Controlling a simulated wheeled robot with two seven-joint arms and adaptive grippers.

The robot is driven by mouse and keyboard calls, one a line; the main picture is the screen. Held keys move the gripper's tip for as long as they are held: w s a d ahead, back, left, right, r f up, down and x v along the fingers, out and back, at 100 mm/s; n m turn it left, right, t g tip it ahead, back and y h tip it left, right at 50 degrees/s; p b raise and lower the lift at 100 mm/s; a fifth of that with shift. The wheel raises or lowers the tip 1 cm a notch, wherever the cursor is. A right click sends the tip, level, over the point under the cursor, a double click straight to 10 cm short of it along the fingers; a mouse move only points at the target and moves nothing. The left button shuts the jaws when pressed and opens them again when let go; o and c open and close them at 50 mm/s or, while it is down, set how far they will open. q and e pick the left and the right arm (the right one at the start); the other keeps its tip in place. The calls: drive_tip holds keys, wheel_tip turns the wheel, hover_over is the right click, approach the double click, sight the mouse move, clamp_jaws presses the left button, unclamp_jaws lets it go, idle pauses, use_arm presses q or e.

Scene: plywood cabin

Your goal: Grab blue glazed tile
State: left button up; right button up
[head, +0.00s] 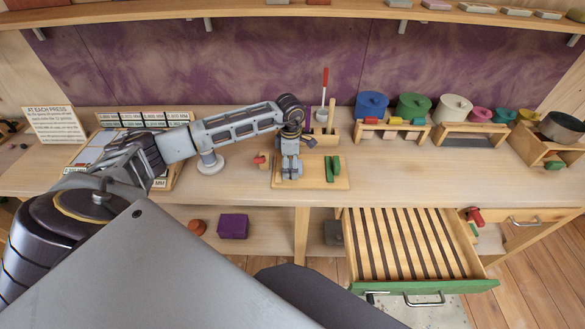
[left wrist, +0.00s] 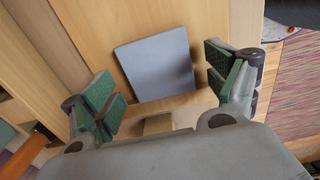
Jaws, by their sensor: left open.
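The blue-grey glazed tile (left wrist: 156,66) lies flat on a pale wooden surface in the left wrist view. It sits between and just beyond the spread fingers of my left gripper (left wrist: 165,88), with a gap on each side. The gripper's green pads are apart and hold nothing. In the head view my left gripper (head: 291,170) points down over the left part of a small wooden board (head: 312,184) on the bench; the tile is mostly or wholly hidden by it there. My right gripper is not in view.
Lidded pots (head: 371,106) line the back right. A slatted drawer (head: 415,245) stands open below the bench.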

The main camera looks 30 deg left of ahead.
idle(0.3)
use_arm(q)
drive_tip(key=c, duration=1.2)
drive_tip(key=shift+r, duration=0.2)
drive_tip(key=shift+r+b, duration=0.55)
drive_tip(key=shift+r, duration=4.3)
